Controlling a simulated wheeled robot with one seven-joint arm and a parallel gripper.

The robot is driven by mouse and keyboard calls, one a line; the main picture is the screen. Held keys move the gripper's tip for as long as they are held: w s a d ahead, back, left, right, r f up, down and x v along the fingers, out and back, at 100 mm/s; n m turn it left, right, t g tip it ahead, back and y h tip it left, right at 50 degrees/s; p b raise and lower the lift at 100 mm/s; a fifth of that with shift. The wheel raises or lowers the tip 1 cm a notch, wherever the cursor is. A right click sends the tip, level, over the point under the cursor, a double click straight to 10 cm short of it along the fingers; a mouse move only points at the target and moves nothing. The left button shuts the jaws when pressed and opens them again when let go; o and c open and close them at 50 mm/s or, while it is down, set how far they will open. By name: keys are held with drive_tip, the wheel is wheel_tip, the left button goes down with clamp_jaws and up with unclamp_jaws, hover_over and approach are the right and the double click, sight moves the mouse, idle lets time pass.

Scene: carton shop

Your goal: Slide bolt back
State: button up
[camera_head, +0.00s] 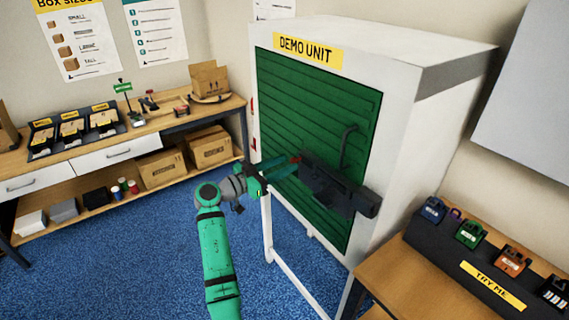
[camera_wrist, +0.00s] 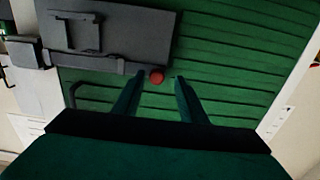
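The bolt is a dark grey housing (camera_head: 333,186) on the green slatted door (camera_head: 315,115) of the demo unit. In the wrist view the housing (camera_wrist: 120,38) fills the upper left, with a bar along its lower edge ending in a red knob (camera_wrist: 156,77). The knob also shows in the head view (camera_head: 296,159), at the housing's left end. My gripper (camera_head: 290,166) is at the door beside that end. In the wrist view its two fingers (camera_wrist: 157,80) are apart, with the red knob near and between the tips. Contact with the knob cannot be told.
A dark curved handle (camera_head: 348,145) stands out from the door above the bolt. A table with several coloured padlocks (camera_head: 468,234) is at the right. A bench (camera_head: 120,137) with cartons and trays runs along the left. The blue floor (camera_head: 150,255) is clear in front.

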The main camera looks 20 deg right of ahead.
drive_tip(key=v, duration=0.9)
drive_tip(key=shift+w, duration=0.15)
